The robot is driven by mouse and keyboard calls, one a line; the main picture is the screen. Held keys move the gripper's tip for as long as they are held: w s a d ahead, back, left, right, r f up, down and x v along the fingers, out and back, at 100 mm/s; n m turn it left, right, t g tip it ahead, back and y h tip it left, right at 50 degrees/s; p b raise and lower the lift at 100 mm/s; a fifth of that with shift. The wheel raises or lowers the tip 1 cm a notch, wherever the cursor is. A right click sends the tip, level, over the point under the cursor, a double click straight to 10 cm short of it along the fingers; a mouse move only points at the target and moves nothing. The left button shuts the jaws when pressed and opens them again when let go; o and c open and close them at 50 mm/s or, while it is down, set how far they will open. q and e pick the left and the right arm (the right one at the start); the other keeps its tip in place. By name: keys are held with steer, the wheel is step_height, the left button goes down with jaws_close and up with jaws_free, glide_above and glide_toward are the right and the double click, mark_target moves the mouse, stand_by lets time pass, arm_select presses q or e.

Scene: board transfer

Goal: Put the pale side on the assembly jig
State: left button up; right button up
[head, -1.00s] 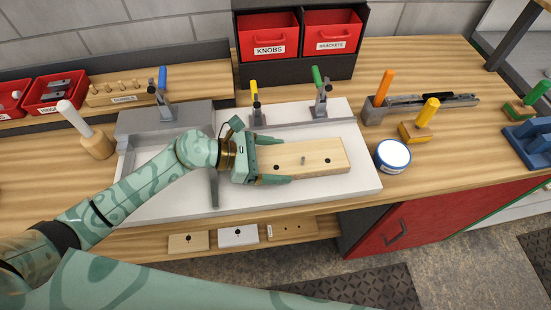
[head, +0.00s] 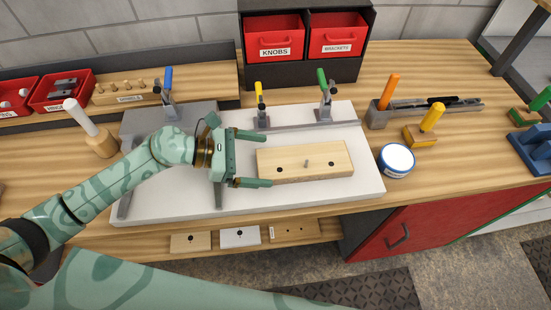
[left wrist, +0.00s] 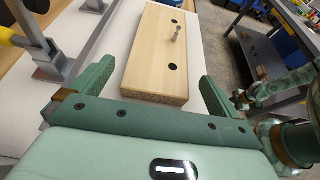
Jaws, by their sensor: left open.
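The pale side (head: 300,161) is a light wooden board with two dark holes and a small metal pin. It lies flat on the white plate of the assembly jig (head: 350,202), right of my left gripper. My left gripper (head: 258,159) is open and empty, its fingertips near the board's left end. In the left wrist view the pale side (left wrist: 155,55) lies ahead of the spread fingers (left wrist: 150,85), apart from them.
Toggle clamps with yellow (head: 260,100) and green (head: 323,90) handles stand along the jig's back, and a blue-handled clamp (head: 168,90) at its left. A round tin (head: 396,160) stands right of the jig. Red bins (head: 275,40) stand behind. Small boards (head: 240,237) lie below the front edge.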

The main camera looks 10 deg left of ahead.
arm_select(q)
steer(key=v, duration=0.6)
steer(key=shift+s+a+r, duration=0.1)
steer(key=shift+a+r, duration=0.05)
steer(key=shift+a, duration=0.1)
